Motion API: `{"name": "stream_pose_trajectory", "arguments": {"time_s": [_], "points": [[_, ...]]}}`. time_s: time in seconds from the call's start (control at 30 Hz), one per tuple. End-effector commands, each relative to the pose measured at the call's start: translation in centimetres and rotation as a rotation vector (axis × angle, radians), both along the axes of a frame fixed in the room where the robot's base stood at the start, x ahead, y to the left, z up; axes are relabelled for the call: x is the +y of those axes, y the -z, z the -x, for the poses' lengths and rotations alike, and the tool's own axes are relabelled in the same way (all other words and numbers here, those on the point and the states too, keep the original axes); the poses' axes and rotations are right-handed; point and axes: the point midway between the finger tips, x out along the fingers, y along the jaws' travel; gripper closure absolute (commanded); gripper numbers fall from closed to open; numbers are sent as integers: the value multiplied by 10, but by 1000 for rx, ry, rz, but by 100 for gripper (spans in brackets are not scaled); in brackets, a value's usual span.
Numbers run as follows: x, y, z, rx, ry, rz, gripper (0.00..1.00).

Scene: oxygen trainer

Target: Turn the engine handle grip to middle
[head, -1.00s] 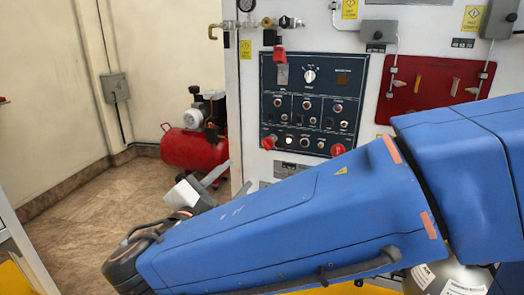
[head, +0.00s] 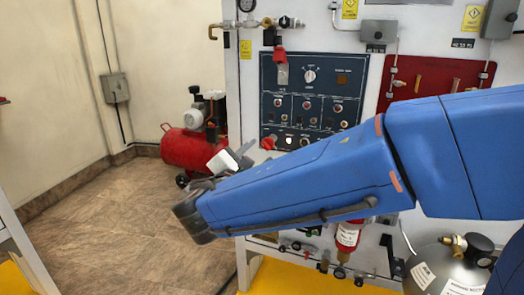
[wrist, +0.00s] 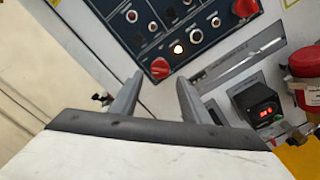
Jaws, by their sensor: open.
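A dark control panel (head: 268,92) carries a white rotary knob (head: 310,75) and a red knob (head: 269,143) at its lower left. No readable label shows which part is the engine handle grip. In the wrist view, the lower-left red knob (wrist: 160,68) appears just beyond the gap between my fingertips, beside a lit white button (wrist: 178,48). A second red knob (wrist: 245,7) is farther up and right. My gripper (wrist: 158,82) is open and empty, with no visible contact. In the head view my gripper (head: 244,154) is near the panel's lower-left corner; my arm hides the panel's lower right.
A red plate (head: 425,74) is at the right. A red compressor (head: 185,150) stands on the floor at left.

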Motion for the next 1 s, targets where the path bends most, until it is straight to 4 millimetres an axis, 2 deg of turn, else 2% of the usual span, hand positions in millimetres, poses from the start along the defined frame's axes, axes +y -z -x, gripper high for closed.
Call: {"name": "stream_pose_trajectory", "arguments": {"time_s": [0.1,0.3,0.7,0.87,0.9,1.0], "points": [[-6,0,-15,0,3,0,58],[-11,0,-29,1,2,0,58],[-12,0,-34,0,0,0,58],[-12,0,-34,0,0,0,96],[-12,0,-34,0,0,0,99],[-12,0,-33,0,1,-1,99]]}}
